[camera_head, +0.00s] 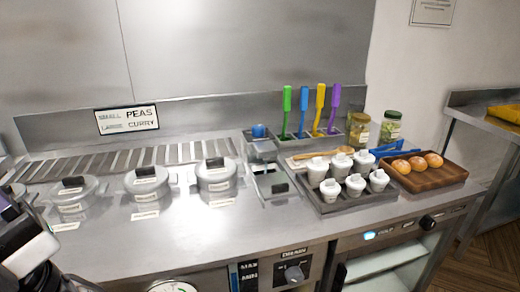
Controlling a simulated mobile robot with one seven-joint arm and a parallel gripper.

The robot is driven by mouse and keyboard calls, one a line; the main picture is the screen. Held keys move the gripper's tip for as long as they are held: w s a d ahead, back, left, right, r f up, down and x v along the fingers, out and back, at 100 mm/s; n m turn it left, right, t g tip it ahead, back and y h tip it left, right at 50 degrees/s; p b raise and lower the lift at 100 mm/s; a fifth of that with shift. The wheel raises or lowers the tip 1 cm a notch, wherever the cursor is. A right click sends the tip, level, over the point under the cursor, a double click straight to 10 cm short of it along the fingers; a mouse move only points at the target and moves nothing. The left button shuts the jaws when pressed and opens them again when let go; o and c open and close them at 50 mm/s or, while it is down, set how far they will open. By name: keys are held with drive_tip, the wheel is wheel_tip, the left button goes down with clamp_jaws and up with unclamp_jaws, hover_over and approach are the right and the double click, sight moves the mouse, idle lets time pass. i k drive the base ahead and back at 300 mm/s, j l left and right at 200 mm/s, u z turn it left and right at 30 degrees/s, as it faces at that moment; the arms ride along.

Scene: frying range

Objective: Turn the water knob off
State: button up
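A grey knob (294,272) sits on the dark control panel on the front of the steel counter, at the bottom centre. A black knob (428,222) is on the front panel further right, beside a lit blue indicator. I cannot tell from the labels which knob is the water knob. White and black parts of my arm show at the lower left edge. I see no gripper fingers, and nothing of mine touches either knob.
The steel counter (190,240) holds several lidded pots at left. Several white cups stand on a dark tray (361,203), next to a wooden tray (457,174) of round orange-brown items. Coloured-handled utensils and two jars stand behind. The counter's front strip is clear.

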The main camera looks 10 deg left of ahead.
sight(258, 131)
drive_tip(key=i+j, duration=0.3)
drive_tip(key=i, duration=0.15)
drive_tip(key=i+j, duration=0.25)
drive_tip(key=i, duration=0.25)
